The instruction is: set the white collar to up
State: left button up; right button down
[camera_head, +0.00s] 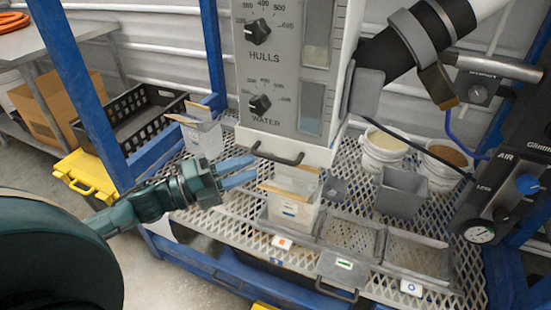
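A pale grey-white collar (412,38) sits around the black pipe (385,58) at the upper right. It is the likeliest match for the white collar, but I cannot read its setting. A second pale band (441,22) and a brass-coloured clamp (438,84) are beside it. My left gripper (256,167) reaches in from the left, with its two blue fingers apart and nothing between them. It is in front of the hopper's lower left, well away from the collar. My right gripper is not in view.
The grey hopper panel (283,55) has two black knobs and a handle below. A white container (293,210), grey bin (400,192) and white buckets (384,150) stand on the mesh shelf. Blue frame posts (85,85) and an air regulator panel (510,170) flank the space.

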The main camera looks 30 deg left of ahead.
aim_at(275, 158)
pick_arm(q)
jog(key=x, duration=0.7)
jog(key=shift+w, duration=0.1)
grip_shut()
dwell(0.3)
